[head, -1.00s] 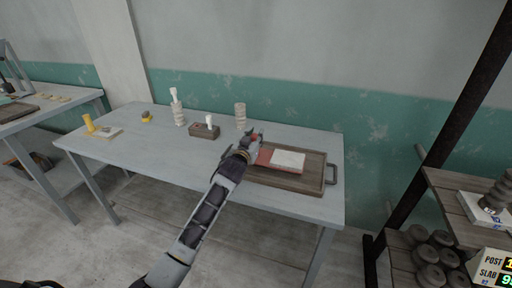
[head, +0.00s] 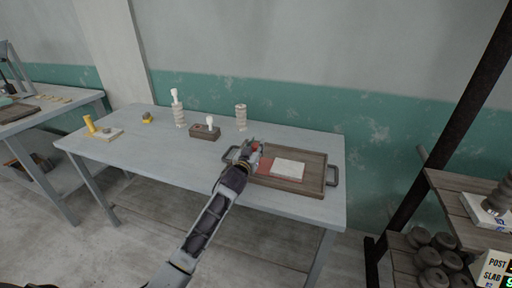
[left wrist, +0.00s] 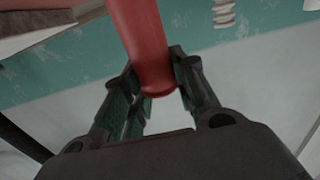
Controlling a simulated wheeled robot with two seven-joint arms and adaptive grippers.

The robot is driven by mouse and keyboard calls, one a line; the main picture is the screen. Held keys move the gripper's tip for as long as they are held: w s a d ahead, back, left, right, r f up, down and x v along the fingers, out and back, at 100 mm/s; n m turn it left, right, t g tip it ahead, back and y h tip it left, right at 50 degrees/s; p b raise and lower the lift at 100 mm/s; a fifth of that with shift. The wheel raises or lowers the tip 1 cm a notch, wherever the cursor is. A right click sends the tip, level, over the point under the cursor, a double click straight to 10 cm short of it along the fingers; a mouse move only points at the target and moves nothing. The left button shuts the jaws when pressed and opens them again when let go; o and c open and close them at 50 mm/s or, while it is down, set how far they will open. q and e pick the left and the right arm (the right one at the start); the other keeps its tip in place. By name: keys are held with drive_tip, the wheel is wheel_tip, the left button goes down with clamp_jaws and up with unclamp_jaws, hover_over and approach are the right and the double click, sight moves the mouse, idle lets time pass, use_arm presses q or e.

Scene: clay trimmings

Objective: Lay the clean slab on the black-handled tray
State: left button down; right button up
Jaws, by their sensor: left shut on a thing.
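The tray (head: 308,184) is brown with a dark handle at each end and lies on the right part of the table. The white slab (head: 288,168) lies flat over the tray's middle. A flat red piece (head: 264,167) shows at the slab's left edge; whether any of it is under the slab is hidden. My left gripper (head: 248,149) is above the tray's left end. In the left wrist view it is shut on a red handle (left wrist: 147,50). My right gripper is not in view.
On the grey table (head: 200,170) stand a small brown box (head: 204,133), two ridged pale posts (head: 179,112) (head: 241,118) and a yellow tool (head: 90,125) by a pale slab. A shelf (head: 455,208) with dark round pieces stands right. The table's middle front is clear.

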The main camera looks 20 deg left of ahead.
use_arm(q)
drive_tip(key=shift+r, duration=0.1)
drive_tip(key=c, duration=1.6)
unclamp_jaws()
drive_tip(key=shift+f, duration=0.25)
drive_tip(key=o, duration=0.5)
drive_tip(key=shift+c, duration=0.2)
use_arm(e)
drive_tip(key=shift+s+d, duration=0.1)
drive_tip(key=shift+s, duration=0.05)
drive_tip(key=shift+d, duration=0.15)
use_arm(q)
drive_tip(key=shift+r, duration=0.2)
